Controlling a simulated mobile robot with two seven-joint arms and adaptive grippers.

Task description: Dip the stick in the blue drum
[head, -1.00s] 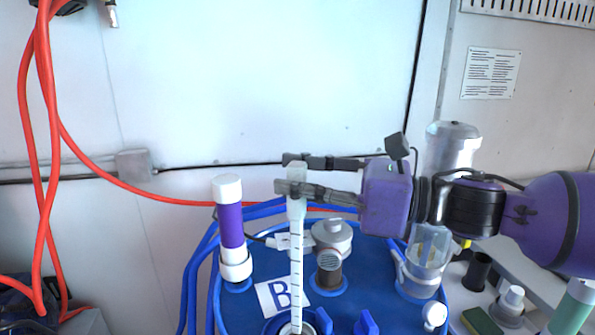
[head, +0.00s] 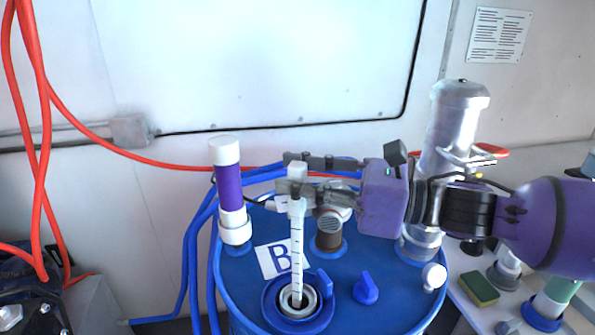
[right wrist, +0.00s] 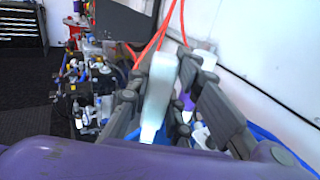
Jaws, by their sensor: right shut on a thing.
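The blue drum (head: 385,305) stands in front of me with a "B" label (head: 278,259) on its lid. My right gripper (head: 292,176) reaches in from the right and is shut on the top of the white stick (head: 297,235). The stick has dark graduation marks and hangs upright. Its lower end is at the round opening (head: 297,301) in the lid, and how far it goes inside is hidden. In the right wrist view the stick's white head (right wrist: 160,85) sits between the fingers. My left gripper is not in view.
A purple and white cylinder (head: 229,190) stands on the lid's left side, a grey-capped fitting (head: 331,235) behind the opening. A tall metal-topped cylinder (head: 455,120) stands at the right. Blue handles (head: 365,288) rise beside the opening. A sponge (head: 479,288) lies on the right-hand shelf.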

